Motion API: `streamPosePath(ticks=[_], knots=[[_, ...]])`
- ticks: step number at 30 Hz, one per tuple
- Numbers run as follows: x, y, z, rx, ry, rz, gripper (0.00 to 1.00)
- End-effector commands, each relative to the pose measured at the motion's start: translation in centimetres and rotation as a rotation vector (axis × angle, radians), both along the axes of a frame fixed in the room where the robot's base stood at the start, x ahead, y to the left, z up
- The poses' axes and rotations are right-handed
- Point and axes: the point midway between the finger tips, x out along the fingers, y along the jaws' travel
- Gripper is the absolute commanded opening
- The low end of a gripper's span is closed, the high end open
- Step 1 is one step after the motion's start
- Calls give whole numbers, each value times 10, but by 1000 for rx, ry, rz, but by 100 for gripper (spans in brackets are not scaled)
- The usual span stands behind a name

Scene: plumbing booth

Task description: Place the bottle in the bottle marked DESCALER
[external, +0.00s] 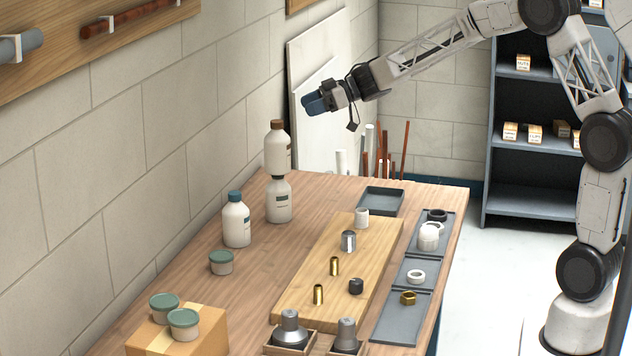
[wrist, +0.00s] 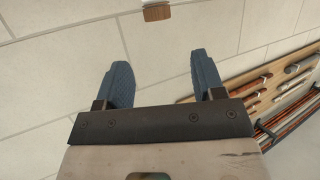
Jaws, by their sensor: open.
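A white bottle with a brown cap (external: 277,150) is upright directly above a second white bottle (external: 279,202) at the back left of the table. The lower one's dark top meets the upper one's base; how they join cannot be told. A third white bottle with a blue cap (external: 236,222) stands in front and to the left. Label words are too small to read. My gripper (external: 313,104) is open and empty, up and right of the brown cap, apart from it. Its fingers (wrist: 163,82) are spread in the wrist view, where a brown cap (wrist: 157,13) shows at the top edge.
A wooden board (external: 300,292) with fittings lies mid-table. Grey trays (external: 390,328) run along the right side, and another tray (external: 381,202) is at the back. Green-lidded tubs (external: 221,263) stand at left, some on a cardboard box (external: 205,335). The block wall (external: 120,140) is close behind.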

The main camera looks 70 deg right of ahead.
Motion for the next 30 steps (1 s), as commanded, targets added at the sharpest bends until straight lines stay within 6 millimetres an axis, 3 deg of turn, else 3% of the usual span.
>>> streamPosePath(ticks=[8, 14, 23, 30], knots=[[-22, 31, 41, -80, -56, -191, 62], [-65, 57, 67, -147, -41, -387, 62], [-163, 98, 70, -216, 122, -614, 62], [-263, 139, 44, -240, 354, -696, 62]])
